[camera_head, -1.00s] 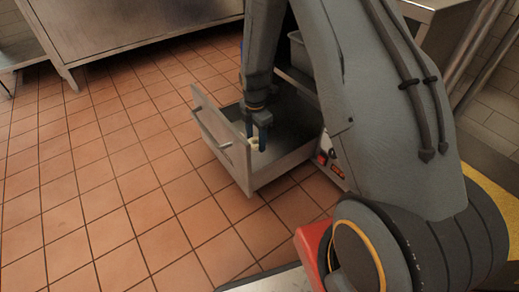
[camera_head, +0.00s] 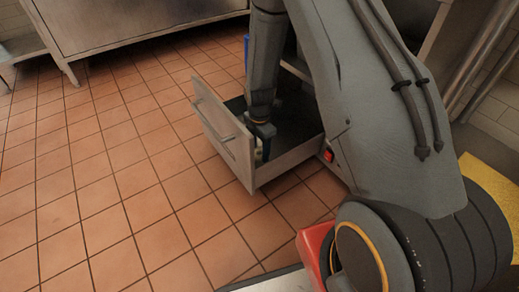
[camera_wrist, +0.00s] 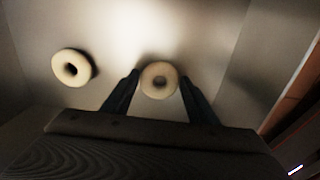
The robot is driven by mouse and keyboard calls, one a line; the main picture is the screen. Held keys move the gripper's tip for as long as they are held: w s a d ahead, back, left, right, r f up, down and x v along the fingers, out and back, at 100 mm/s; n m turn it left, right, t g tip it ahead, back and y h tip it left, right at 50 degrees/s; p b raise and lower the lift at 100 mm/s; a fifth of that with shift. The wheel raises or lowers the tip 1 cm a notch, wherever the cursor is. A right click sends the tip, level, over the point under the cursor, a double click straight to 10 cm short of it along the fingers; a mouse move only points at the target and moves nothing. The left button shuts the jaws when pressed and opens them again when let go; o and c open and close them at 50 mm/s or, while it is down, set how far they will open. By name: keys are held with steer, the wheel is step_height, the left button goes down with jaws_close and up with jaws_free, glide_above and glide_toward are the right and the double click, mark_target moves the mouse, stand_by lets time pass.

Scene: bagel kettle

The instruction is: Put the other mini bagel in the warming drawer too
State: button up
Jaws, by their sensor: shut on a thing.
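The warming drawer (camera_head: 224,135) is pulled open in the head view, its front panel facing left. My gripper (camera_head: 262,152) points down inside it, behind the front panel. In the wrist view, my gripper is shut on a pale ring-shaped mini bagel (camera_wrist: 159,92), held between the two dark fingertips. Another mini bagel (camera_wrist: 70,56) lies on the drawer floor to the left, apart from the held one. In the head view, the drawer front and my gripper largely hide both bagels. I cannot tell whether the held bagel touches the drawer floor.
The drawer's walls stand close around my gripper. A red switch (camera_head: 328,155) is on the unit beside the drawer's right side. A steel counter (camera_head: 140,20) stands at the back left. The tiled floor (camera_head: 110,190) left of the drawer is clear.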

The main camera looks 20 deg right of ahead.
steer(key=o, duration=1)
steer(key=shift+o, duration=0.2)
step_height(320, 180, up, 12)
steer(key=p, duration=0.6)
steer(key=shift+r, duration=0.1)
